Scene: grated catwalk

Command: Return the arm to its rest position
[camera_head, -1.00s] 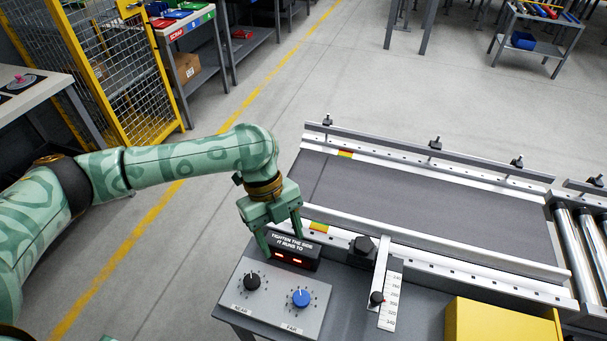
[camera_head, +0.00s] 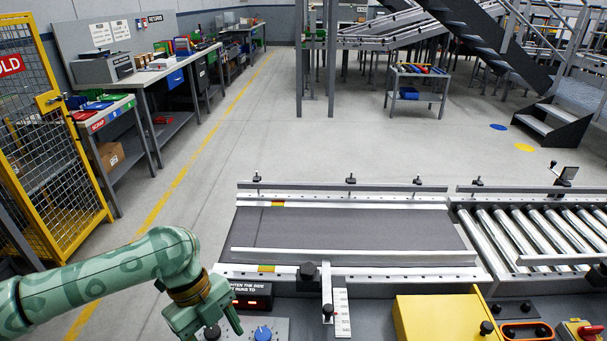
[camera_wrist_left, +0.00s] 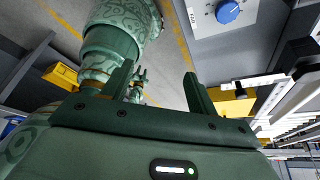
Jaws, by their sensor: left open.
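My left arm comes in from the left in the head view, bent at the wrist over the belt's control panel (camera_head: 277,326). My left gripper (camera_head: 214,331) points downward beside the black knob (camera_head: 212,333) and left of the blue knob (camera_head: 263,333). It is open, with nothing between its fingers in the left wrist view (camera_wrist_left: 158,70). The blue knob also shows there (camera_wrist_left: 228,11), apart from the fingers. A small green gripper (camera_wrist_left: 139,84), apparently my right one, shows behind a left finger; its jaw state is unclear.
A dark conveyor belt (camera_head: 345,228) with metal rails lies ahead, with a roller section (camera_head: 540,232) to its right. A yellow box (camera_head: 440,318) stands at the front. A yellow mesh cage (camera_head: 45,150) is at left. Grey floor (camera_head: 330,145) beyond is clear.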

